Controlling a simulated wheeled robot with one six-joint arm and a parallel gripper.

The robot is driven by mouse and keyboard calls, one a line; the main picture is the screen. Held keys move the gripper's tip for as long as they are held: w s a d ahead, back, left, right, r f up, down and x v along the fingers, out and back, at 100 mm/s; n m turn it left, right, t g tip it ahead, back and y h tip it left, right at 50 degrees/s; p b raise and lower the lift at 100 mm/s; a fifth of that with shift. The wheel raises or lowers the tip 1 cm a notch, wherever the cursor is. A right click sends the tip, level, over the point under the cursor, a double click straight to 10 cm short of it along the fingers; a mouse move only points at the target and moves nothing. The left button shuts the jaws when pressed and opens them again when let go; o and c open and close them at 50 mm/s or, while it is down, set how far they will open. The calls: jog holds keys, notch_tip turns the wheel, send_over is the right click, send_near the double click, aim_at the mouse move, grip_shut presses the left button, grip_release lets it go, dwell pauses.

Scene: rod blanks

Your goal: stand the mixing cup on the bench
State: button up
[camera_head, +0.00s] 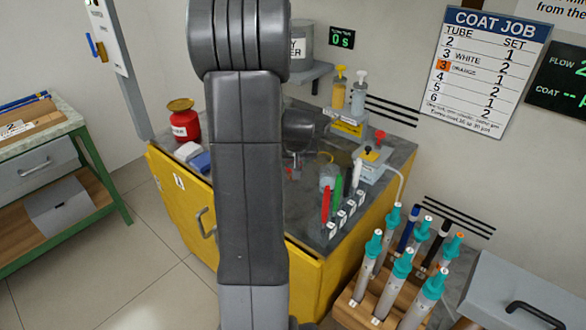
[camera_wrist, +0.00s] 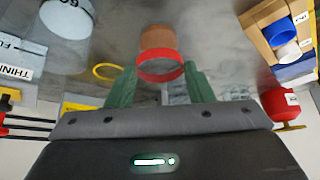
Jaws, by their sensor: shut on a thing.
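My gripper (camera_wrist: 160,72) has its two green fingers on either side of a cup-like piece with a red rim and an orange-brown part (camera_wrist: 160,40), which I take for the mixing cup. The fingers are shut on it. The grey bench top (camera_wrist: 225,50) lies beyond it; I cannot tell whether the cup touches it. In the head view my arm hides most of the cup, and my gripper is a dark shape over the bench.
A translucent cup (camera_head: 328,177) stands near several coloured markers (camera_head: 338,197). A yellow ring (camera_wrist: 107,71) lies beside my gripper. A red can (camera_head: 183,122) stands at the bench's left, pump bottles (camera_head: 358,93) at the back. Teal-topped tubes (camera_head: 402,263) fill a wooden rack.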

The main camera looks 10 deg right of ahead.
jog(key=shift+f, duration=1.75)
jog(key=shift+f, duration=0.2)
jog(key=o, duration=1.3)
jog(key=shift+r, duration=0.2)
jog(key=shift+r, duration=0.2)
jog(key=v, duration=1.1)
jog(key=shift+s+r, duration=0.25)
